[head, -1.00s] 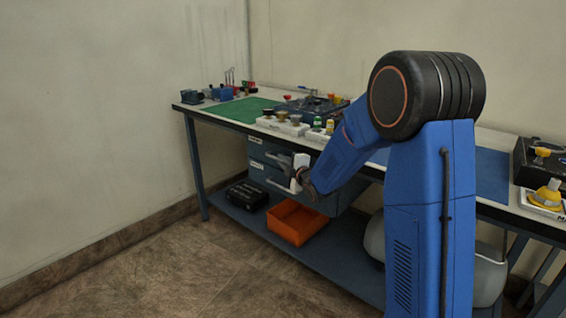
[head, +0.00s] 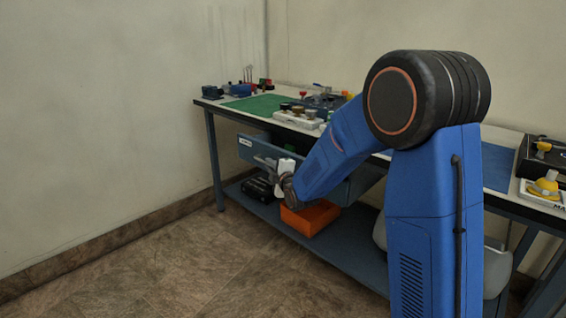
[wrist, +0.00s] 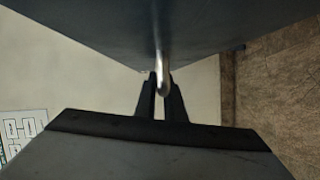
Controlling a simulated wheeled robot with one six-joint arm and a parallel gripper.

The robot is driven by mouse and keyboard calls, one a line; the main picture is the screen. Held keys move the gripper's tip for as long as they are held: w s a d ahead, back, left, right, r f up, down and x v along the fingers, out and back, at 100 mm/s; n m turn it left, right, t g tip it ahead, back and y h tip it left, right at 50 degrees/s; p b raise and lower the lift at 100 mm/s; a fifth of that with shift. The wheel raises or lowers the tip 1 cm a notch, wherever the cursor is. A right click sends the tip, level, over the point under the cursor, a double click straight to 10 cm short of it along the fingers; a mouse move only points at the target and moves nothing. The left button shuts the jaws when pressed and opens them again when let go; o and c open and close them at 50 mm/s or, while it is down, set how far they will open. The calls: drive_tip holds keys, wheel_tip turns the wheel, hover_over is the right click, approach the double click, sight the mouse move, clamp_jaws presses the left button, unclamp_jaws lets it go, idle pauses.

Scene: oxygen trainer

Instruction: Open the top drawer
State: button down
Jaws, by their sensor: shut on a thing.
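The top drawer (head: 250,156) is a blue-grey drawer with a small white label, under the workbench top. It stands pulled out, and its front sits forward of the bench edge. In the wrist view the dark drawer front (wrist: 90,28) fills the top, with its pale bar handle (wrist: 163,75) seen end-on. My gripper (head: 266,161) is at the drawer front in the head view. In the wrist view my gripper (wrist: 160,92) has its fingers closed around the handle.
An orange bin (head: 310,217) and a black case (head: 258,187) sit on the lower shelf below the drawer. The bench top holds a green mat (head: 258,105) and small parts. Bare tiled floor (head: 200,255) lies in front.

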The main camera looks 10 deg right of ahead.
drive_tip(key=s+a, duration=0.8)
drive_tip(key=a, duration=0.3)
drive_tip(key=shift+s+a, duration=0.15)
drive_tip(key=shift+f, duration=0.1)
drive_tip(key=c, duration=1.8)
unclamp_jaws()
drive_tip(key=shift+c, duration=0.2)
